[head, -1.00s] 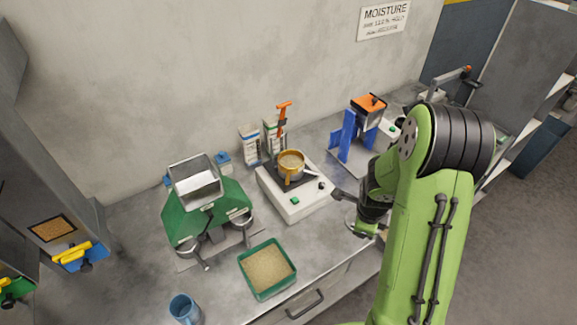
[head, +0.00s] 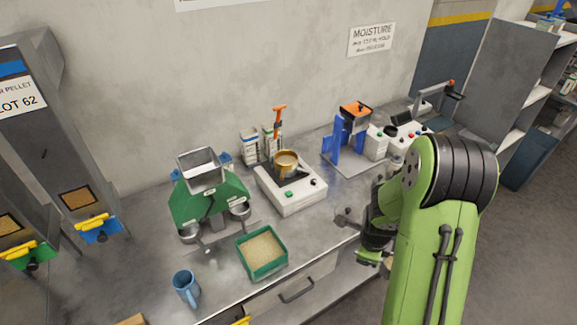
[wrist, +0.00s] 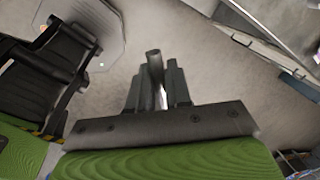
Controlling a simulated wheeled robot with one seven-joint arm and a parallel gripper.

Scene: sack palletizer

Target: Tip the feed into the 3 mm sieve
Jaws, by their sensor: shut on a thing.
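A brass-coloured sieve (head: 286,166) sits on the white shaker base (head: 291,203) at mid-bench, with an orange-topped post behind it. Tan matter shows inside the sieve; its mesh size cannot be read. My gripper (wrist: 155,84) is shut on a grey rod-like handle (wrist: 154,60). In the head view it is to the right of the shaker, near the bench's front edge, apart from the sieve. What the handle belongs to is mostly hidden. A green tray (head: 283,262) of tan feed (head: 263,252) lies in front of the shaker.
A green divider (head: 216,200) with steel pans stands left of the shaker. A blue stand (head: 337,145) and other devices are at the right. Hoppers with yellow handles (head: 97,223) are at far left.

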